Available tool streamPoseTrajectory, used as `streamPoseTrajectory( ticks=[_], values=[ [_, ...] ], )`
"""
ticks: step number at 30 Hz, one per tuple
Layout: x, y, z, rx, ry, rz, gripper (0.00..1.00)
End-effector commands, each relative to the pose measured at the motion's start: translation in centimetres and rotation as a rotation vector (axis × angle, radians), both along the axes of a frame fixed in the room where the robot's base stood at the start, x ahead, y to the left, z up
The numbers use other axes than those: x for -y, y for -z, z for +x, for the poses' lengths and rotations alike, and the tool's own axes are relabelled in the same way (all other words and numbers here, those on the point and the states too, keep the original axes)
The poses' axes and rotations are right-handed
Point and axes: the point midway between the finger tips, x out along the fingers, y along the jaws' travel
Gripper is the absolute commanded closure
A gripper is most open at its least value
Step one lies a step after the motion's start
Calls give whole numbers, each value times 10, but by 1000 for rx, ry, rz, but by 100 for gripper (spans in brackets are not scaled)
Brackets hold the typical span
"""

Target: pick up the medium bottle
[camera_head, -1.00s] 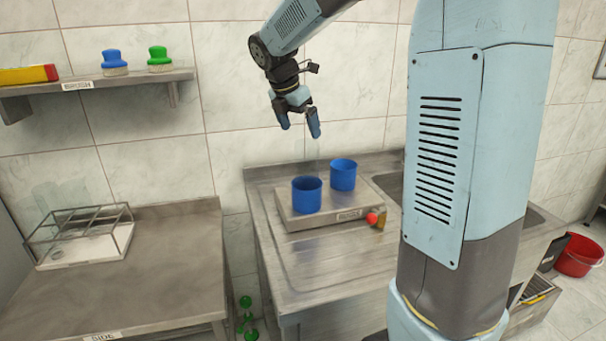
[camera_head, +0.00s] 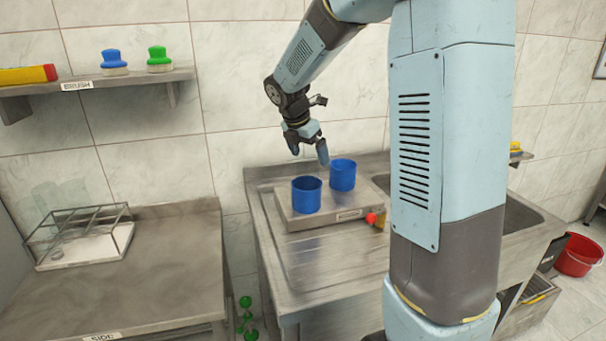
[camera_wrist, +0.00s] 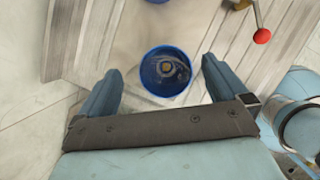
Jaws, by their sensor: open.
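My gripper (camera_head: 308,156) hangs above two blue cups on a flat metal unit, its fingers pointing down and apart. One blue cup (camera_head: 307,196) is at the front left and the other blue cup (camera_head: 342,175) behind it to the right. In the wrist view my gripper (camera_wrist: 161,68) is open, with a blue cup (camera_wrist: 165,60) between and below the fingers. Faint pale curves and a small brownish square show inside that cup. They may be a clear bottle, but I cannot tell. No bottle of medium size stands out clearly.
The metal unit (camera_head: 290,221) has a red-tipped lever (camera_head: 371,218). A wire rack (camera_head: 122,213) with faint clear shapes stands on the left table (camera_head: 150,270). A shelf (camera_head: 130,79) holds brushes. A sink lies behind my arm; a red bucket (camera_head: 578,255) is on the floor.

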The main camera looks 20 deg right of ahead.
Motion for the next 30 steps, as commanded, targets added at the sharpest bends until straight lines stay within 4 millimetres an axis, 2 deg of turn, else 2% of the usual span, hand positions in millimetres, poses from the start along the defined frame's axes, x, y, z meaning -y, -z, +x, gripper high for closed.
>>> streamPoseTrajectory(
  ticks=[4, 25, 30],
  values=[
    [0, 0, 0, 0, 0, 0, 1],
    [-1, -1, 0, 1, 0, 0, 68],
    [-1, -1, 0, 1, 0, 0, 69]
  ],
)
